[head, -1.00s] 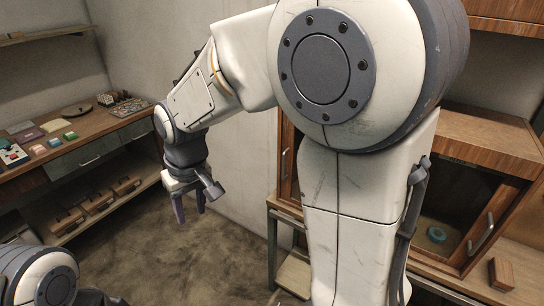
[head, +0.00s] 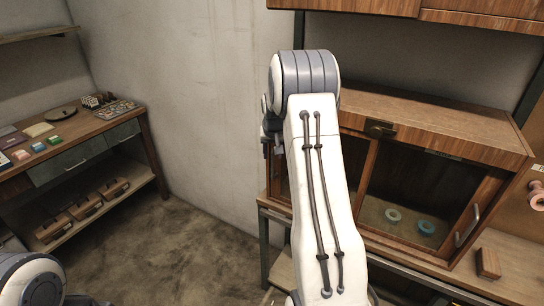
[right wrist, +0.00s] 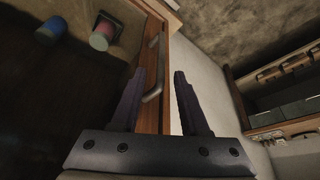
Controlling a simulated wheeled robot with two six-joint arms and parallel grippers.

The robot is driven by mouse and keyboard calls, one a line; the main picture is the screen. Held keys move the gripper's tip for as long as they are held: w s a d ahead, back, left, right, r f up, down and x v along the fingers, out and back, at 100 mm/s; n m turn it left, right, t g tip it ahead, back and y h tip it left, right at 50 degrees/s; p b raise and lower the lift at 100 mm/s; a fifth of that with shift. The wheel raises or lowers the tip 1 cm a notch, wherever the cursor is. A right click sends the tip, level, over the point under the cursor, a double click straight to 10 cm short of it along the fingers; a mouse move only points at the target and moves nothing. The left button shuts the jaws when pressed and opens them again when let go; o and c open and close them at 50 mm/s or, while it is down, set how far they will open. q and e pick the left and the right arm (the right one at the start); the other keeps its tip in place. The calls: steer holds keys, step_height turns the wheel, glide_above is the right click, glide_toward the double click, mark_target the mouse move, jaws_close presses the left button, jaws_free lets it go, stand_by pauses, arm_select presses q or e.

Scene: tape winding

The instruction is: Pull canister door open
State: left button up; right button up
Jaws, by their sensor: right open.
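The wooden cabinet (head: 480,140) stands at the right in the head view, with glazed doors. My raised right arm covers most of its left door. In the right wrist view, that door's wooden frame (right wrist: 167,50) carries a metal bar handle (right wrist: 153,68). A blue canister (right wrist: 50,30) and a pinkish canister (right wrist: 104,35) show to the left of the frame. My right gripper (right wrist: 159,72) is open, its two dark fingers pointing at the handle, which appears between or just beyond the fingertips. Contact cannot be told. My left gripper is not in view.
The right door has its own handle (head: 467,228). A wooden block (head: 488,263) sits at the front right. A workbench (head: 90,135) stands left. Floor between is clear.

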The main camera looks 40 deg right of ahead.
mark_target(272, 156)
steer(key=shift+p+x, duration=0.3)
steer(key=shift+x, duration=1.35)
jaws_close()
